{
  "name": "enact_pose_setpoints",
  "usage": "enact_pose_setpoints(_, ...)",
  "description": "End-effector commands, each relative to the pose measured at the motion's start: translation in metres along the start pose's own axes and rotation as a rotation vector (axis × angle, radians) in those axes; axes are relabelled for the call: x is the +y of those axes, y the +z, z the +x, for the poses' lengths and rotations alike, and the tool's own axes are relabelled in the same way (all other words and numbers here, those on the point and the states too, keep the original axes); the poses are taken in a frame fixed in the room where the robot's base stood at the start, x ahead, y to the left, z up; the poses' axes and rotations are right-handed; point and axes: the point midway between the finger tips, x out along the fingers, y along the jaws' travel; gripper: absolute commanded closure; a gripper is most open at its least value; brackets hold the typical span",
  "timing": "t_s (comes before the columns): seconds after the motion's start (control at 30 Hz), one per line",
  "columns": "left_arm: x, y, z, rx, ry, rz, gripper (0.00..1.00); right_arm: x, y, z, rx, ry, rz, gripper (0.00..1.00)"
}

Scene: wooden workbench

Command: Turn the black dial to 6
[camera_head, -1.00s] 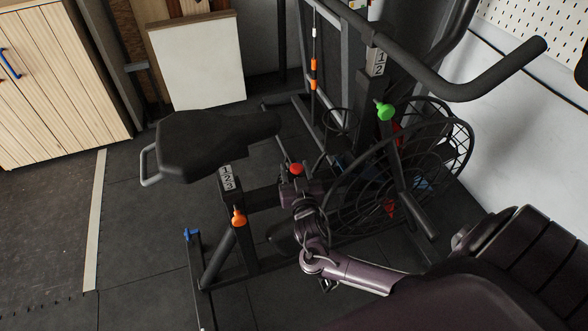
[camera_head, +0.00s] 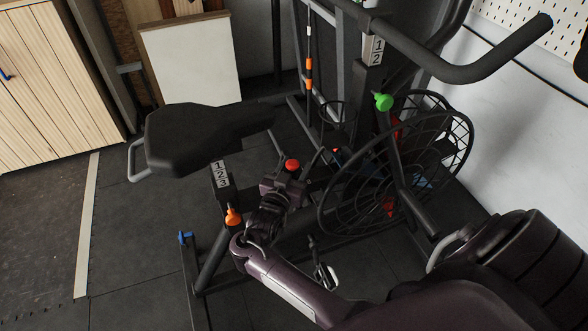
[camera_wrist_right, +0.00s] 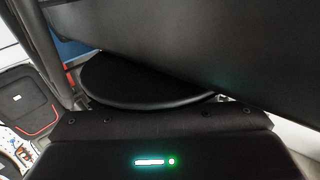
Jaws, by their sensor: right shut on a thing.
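My right arm comes in from the lower right in the head view, and my right gripper (camera_head: 283,187) is at the middle of the exercise bike's frame, just below a red knob (camera_head: 292,165). In the right wrist view a black rounded disc (camera_wrist_right: 140,82), which looks like the black dial, lies directly ahead of the gripper body, partly covered by a dark frame part. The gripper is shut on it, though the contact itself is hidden. No number or pointer on the dial is readable. My left gripper is not in view.
The bike's black seat (camera_head: 200,135) is to the left and its caged fan wheel (camera_head: 425,165) to the right. A green knob (camera_head: 383,102), an orange knob (camera_head: 233,217) and a handlebar (camera_head: 470,70) stick out. Floor at the left is clear.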

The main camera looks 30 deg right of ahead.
Motion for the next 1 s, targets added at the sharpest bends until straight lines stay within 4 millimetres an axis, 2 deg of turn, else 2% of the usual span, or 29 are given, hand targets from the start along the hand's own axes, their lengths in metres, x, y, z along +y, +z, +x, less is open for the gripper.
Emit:
enact_pose_setpoints(0.37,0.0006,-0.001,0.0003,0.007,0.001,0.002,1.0,0.0004,-0.0008,0.0007,0.002,0.006,0.001,0.76)
enact_pose_setpoints(0.4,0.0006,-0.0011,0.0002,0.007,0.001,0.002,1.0,0.0004,-0.0009,0.0007,0.003,0.006,0.001,0.52)
enact_pose_setpoints(0.57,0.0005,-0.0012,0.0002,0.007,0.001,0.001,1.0,0.0002,-0.0008,0.0007,0.002,0.005,0.001,0.32)
enact_pose_setpoints(1.0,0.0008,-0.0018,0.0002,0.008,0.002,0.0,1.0,-0.0004,-0.0004,0.0015,0.001,0.003,0.001,0.32)
